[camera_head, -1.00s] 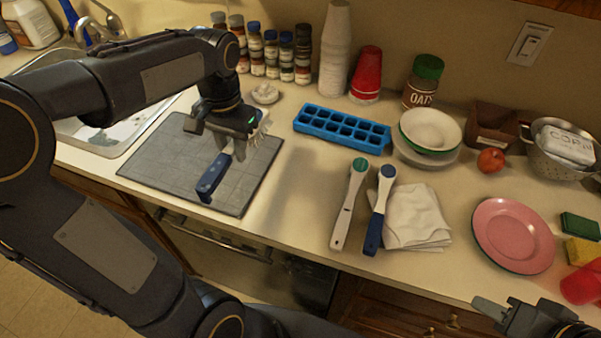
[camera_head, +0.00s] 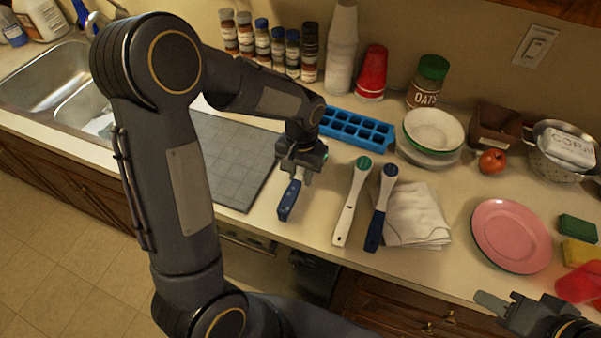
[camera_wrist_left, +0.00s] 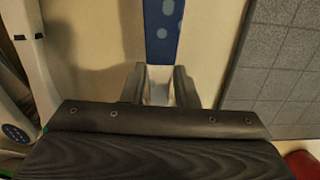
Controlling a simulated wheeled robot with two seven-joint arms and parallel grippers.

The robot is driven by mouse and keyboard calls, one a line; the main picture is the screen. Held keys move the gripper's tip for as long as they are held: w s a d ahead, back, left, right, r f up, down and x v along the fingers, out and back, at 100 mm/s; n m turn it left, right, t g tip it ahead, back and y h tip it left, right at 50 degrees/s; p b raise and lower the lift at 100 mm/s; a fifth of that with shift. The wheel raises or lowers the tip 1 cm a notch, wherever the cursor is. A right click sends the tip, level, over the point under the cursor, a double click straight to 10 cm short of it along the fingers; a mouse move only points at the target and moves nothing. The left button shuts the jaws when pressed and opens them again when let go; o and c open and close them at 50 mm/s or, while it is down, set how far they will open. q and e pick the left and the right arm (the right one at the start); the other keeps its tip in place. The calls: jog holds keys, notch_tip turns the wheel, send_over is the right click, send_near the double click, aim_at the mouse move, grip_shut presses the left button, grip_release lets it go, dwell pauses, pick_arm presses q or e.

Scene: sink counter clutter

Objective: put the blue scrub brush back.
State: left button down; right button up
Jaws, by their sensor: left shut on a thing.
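My left gripper (camera_head: 298,172) is shut on the blue scrub brush (camera_head: 289,201), whose blue handle points toward the counter's front edge. The brush is over bare counter, just right of the grey mat (camera_head: 228,160). Its bristle end is hidden by the gripper in the head view. In the left wrist view, the blue handle (camera_wrist_left: 163,30) runs up from between the fingers (camera_wrist_left: 158,88), with a pale part between them. My right gripper (camera_head: 500,308) is at the lower right, empty of anything I can see; its opening is unclear.
A white-handled tool (camera_head: 352,202) and a blue-handled tool (camera_head: 381,206) lie to the right, beside a folded cloth (camera_head: 416,216). A blue ice tray (camera_head: 355,131) lies behind. A pink plate (camera_head: 511,236) and the sink (camera_head: 48,80) are farther off.

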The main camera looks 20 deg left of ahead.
aim_at(301, 172)
pick_arm(q)
jog(key=shift+f, duration=0.2)
jog(key=shift+f, duration=0.1)
jog(key=shift+f, duration=0.15)
jog(key=c, duration=1.1)
grip_release()
notch_tip(301, 172, up, 12)
jog(key=s+t+h, duration=0.1)
jog(key=s+t, duration=0.1)
jog(key=s, duration=0.4)
jog(key=s+r+n+t+h, duration=0.1)
jog(key=s+t, duration=0.1)
jog(key=s, duration=0.5)
jog(key=s+t+h, duration=0.1)
jog(key=s+t, duration=0.1)
jog(key=s, duration=0.4)
jog(key=shift+s+d+r+h+b, duration=0.2)
jog(key=shift+s+h+b, duration=0.1)
jog(key=shift+h, duration=0.1)
